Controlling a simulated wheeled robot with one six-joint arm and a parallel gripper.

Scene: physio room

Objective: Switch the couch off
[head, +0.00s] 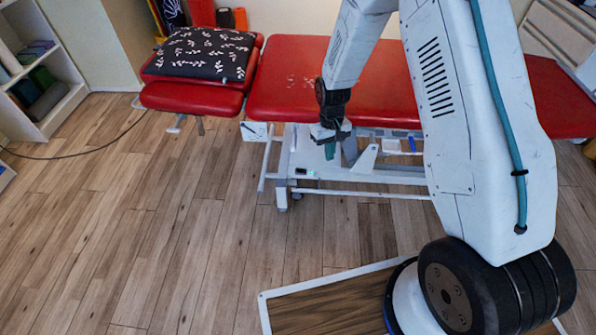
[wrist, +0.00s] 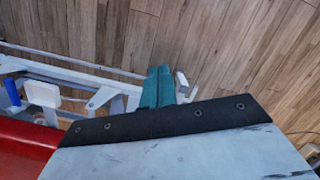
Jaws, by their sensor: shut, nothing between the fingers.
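The red treatment couch (head: 290,85) stands on a white metal frame (head: 350,190). A small dark panel with a green light (head: 305,172) sits low on the frame at its left end; its switch is too small to make out. My gripper (head: 330,151) points down in front of the couch's near side, above and right of that panel. Its teal fingers are shut and empty; they also show in the wrist view (wrist: 158,86). There, a red couch corner (wrist: 25,148) and the frame (wrist: 70,72) lie left of the fingers. I cannot tell whether the fingers touch anything.
A white box (head: 253,131) is under the couch's left edge. A patterned cushion (head: 203,53) lies on the head section. A dark cable (head: 80,154) runs over the floor at the left. A shelf (head: 50,80) stands at far left.

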